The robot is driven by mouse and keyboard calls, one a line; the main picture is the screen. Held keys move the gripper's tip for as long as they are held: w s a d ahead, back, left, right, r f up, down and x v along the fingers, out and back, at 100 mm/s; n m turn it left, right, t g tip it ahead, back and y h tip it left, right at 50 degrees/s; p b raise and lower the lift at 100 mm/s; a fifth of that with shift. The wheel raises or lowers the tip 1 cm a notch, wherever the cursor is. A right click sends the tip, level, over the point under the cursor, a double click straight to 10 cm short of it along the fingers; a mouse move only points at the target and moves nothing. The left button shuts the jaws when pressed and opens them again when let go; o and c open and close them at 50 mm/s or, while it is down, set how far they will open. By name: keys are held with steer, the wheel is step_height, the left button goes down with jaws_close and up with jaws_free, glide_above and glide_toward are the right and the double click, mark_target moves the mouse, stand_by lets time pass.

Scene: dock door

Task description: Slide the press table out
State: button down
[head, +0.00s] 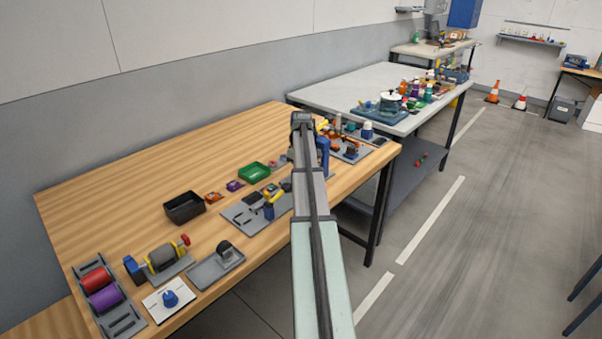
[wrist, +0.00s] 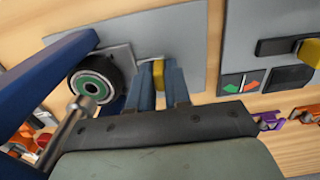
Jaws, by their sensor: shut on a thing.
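The press has a blue frame, which shows at the left of the wrist view (wrist: 50,70) and partly behind my arm in the head view (head: 323,155). My gripper (wrist: 162,72) is shut on a small yellow piece (wrist: 158,75), which looks like the press table's grip. A grey metal part (wrist: 118,55) lies just left of the fingers, beside a black round part with a green ring (wrist: 90,86). Which of these is the press table itself I cannot tell. In the head view my arm hides the gripper and most of the press.
A grey plate (wrist: 205,60) lies under the fingers. A panel with green and red arrows (wrist: 243,84) and a black-and-yellow handle (wrist: 290,46) are to the right. Purple (wrist: 270,121) and orange (wrist: 300,112) clips lie nearby. A green tray (head: 254,172) stands on the wooden bench (head: 150,205).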

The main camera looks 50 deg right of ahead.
stand_by(0.4)
steer(key=a, duration=0.9)
steer(key=shift+a, duration=0.25)
steer(key=c, duration=1.2)
jaws_free()
steer(key=shift+o, duration=0.2)
steer(key=shift+r, duration=0.65)
step_height(320, 180, up, 12)
steer(key=shift+r, duration=0.25)
